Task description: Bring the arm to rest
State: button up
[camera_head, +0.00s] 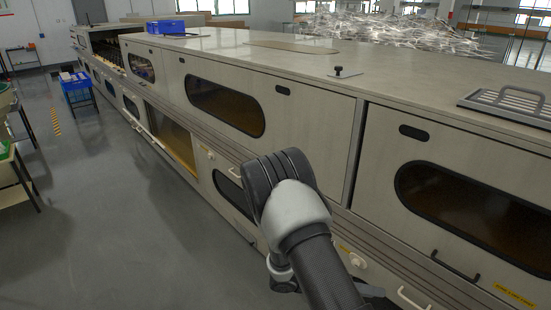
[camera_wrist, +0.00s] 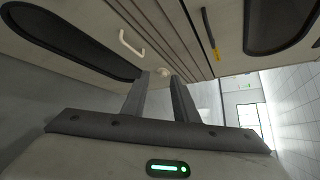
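My arm (camera_head: 300,215) rises from the bottom of the head view, bent at a dark ribbed joint in front of the long beige machine (camera_head: 300,95). My gripper (camera_wrist: 159,77) shows in the wrist view as two grey fingers with a clear gap between them. It is open and nothing is between the fingers. The machine's lower panels, with a white handle (camera_wrist: 131,44) and a round knob, lie beyond the fingertips. The fingers look apart from the panels, though the exact distance cannot be told. In the head view my arm hides most of the gripper.
The machine runs along the right, with oval windows and protruding handles (camera_head: 455,266). A blue crate (camera_head: 75,82) on a stand is at the far left. Green-topped tables (camera_head: 8,150) stand at the left edge. The grey floor (camera_head: 110,220) between is clear.

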jog(key=s+a+r+m+t+y, duration=0.2)
jog(key=s+a+r+m+y, duration=0.25)
jog(key=r+m, duration=0.65)
jog(key=s+a+r+m+t+y, duration=0.2)
jog(key=s+a+r+m+y, duration=0.3)
jog(key=r+m, duration=0.55)
jog(key=s+a+r+m+t+y, duration=0.2)
jog(key=s+a+r+m+y, duration=0.15)
jog(key=s+r+m, duration=0.7)
jog(key=w+r+n+p, duration=0.1)
jog(key=w+r+p, duration=0.1)
jog(key=r+p, duration=0.9)
jog(key=w+d+r+n+p, duration=0.1)
jog(key=w+r+p, duration=0.1)
jog(key=r+p, duration=0.8)
notch_tip(320, 180, up, 3)
jog(key=shift+f+g+y+p, duration=0.1)
jog(key=shift+g+y+p, duration=0.2)
jog(key=shift+p, duration=0.05)
